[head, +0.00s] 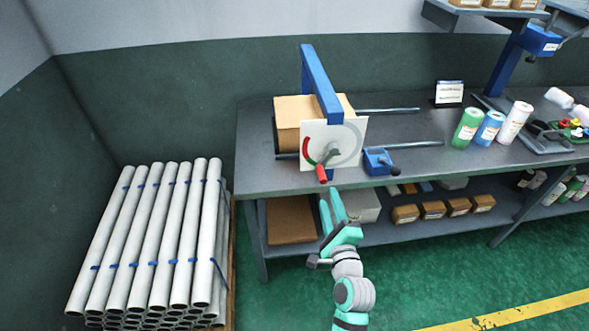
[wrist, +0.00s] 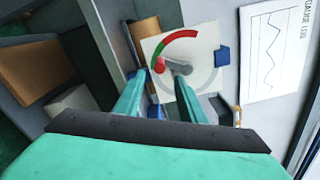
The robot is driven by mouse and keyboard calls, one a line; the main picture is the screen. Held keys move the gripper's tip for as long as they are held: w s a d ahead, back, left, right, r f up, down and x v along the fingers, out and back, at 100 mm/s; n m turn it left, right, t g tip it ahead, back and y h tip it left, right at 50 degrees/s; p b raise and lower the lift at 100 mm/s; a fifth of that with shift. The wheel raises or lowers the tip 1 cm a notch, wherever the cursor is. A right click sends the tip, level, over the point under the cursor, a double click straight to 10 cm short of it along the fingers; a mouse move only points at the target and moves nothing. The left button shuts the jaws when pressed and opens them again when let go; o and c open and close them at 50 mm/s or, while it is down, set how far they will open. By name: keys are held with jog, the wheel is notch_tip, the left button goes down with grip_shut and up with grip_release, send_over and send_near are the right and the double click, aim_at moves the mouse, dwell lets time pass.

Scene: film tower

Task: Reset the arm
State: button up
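My gripper (head: 331,194) is in front of the workbench edge, just below a red-handled lever (head: 321,173) on a white gauge plate (head: 350,138). In the wrist view my gripper (wrist: 160,82) shows two teal fingers spread apart with nothing seen held between them. The red handle (wrist: 159,65) appears just beyond the gap, and I cannot tell whether a finger touches it. The plate (wrist: 205,55) has a red and green arc, and the grey lever hub (wrist: 180,67) sits near its middle. My arm reaches up from the bottom of the head view.
A workbench (head: 260,150) carries a blue upright frame (head: 320,85), a cardboard box (head: 290,112), a small blue clamp (head: 377,160) and several rolls at right. Brown boxes (head: 432,209) sit on its lower shelf. Stacked white tubes (head: 150,235) stand left. Green floor is clear at lower right.

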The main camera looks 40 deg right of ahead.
jog(key=s+a+f+n+y, duration=0.1)
jog(key=s+a+f+n, duration=0.1)
jog(key=a+f+n, duration=0.45)
jog(key=s+a+f+n+y, duration=0.1)
jog(key=s+a+n+y, duration=0.2)
jog(key=a, duration=0.6)
jog(key=s+a+f+n, duration=0.2)
jog(key=a+f+n, duration=0.2)
jog(key=a+n, duration=0.3)
jog(key=s+a+r+n+y, duration=0.1)
jog(key=s+a+n+y, duration=0.2)
jog(key=s+a+n, duration=0.3)
jog(key=s+a+r+n+y, duration=0.1)
jog(key=s+a+n+y, duration=0.2)
jog(key=s+a+n, duration=0.4)
jog(key=s+a, duration=0.2)
jog(key=a, duration=0.5)
jog(key=shift+a+r, duration=0.3)
jog(key=shift+a, duration=0.05)
jog(key=shift+s, duration=0.1)
jog(key=shift+c, duration=0.7)
